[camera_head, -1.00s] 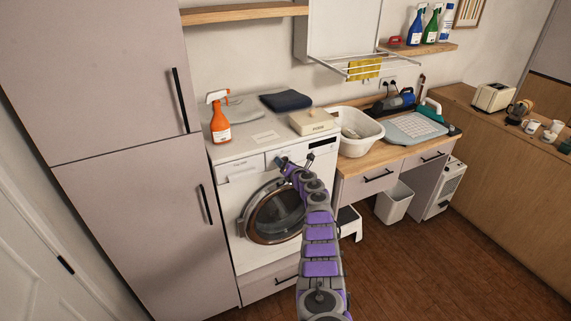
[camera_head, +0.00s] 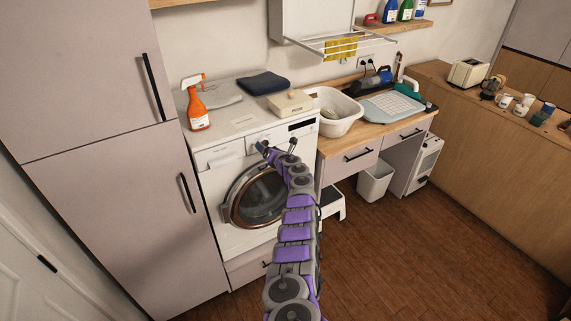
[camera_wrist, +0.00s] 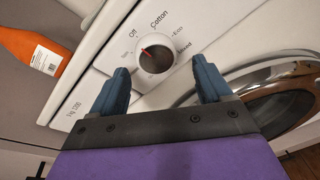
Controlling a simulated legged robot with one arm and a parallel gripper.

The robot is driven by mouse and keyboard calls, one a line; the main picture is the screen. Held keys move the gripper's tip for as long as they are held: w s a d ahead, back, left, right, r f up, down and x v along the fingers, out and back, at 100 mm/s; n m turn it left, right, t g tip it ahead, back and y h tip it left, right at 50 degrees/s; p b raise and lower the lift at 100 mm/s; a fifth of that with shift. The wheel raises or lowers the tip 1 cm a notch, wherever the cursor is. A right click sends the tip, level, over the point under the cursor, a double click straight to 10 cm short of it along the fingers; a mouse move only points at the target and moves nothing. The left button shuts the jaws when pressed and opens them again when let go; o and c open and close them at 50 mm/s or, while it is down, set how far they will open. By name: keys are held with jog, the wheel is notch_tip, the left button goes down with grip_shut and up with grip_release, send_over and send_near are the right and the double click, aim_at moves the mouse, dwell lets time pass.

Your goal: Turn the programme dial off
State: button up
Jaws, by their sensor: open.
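The programme dial (camera_wrist: 155,52) is a round dark knob on the white panel, with a red pointer mark. The mark points up and left, towards the "Off" side; whether it lines up exactly with "Off" I cannot tell. "Cotton" and "Eco" are printed further round. My gripper (camera_wrist: 160,66) is open, its two blue fingers to the left and right of the dial and below its middle. Contact with the dial is not clear. In the head view, my gripper (camera_head: 264,148) is at the front panel of the washing machine (camera_head: 222,176) and the dial is not clearly visible.
An orange spray bottle (camera_head: 197,106), a dark folded cloth (camera_head: 263,83) and a cream box (camera_head: 290,102) stand on the machine. The round door (camera_head: 250,205) is below the panel. A white basin (camera_head: 340,123) is on the counter to the right. The floor at right is clear.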

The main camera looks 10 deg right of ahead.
jog(key=p+v, duration=1.2)
jog(key=v, duration=0.3)
dwell(0.8)
jog(key=shift+s+a+r, duration=0.1)
dwell(0.4)
